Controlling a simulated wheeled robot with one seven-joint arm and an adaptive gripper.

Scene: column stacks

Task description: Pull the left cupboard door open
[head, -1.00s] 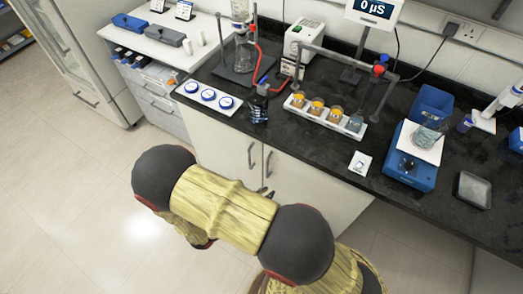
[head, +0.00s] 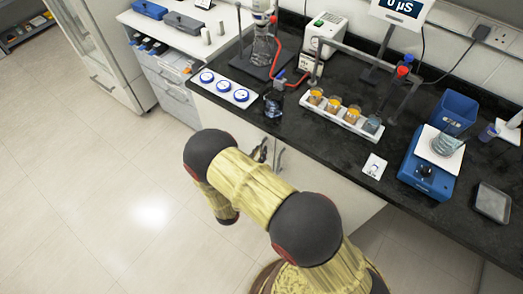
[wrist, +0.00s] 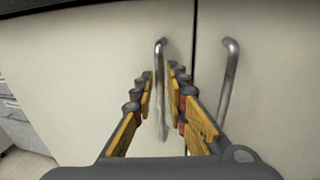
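The left cupboard door (wrist: 85,80) is shut, its edge meeting the right door (wrist: 270,90) at a narrow seam. Its upright metal handle (wrist: 160,60) stands between the two fingers of my gripper (wrist: 163,88) in the wrist view.
The right door's handle (wrist: 229,75) is close beside my right finger. The black counter (head: 345,150) overhangs the doors and carries a tray of beakers (head: 340,118) and a blue balance (head: 426,165). White drawers (head: 170,88) stand to the left. The floor (head: 100,200) at left is clear.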

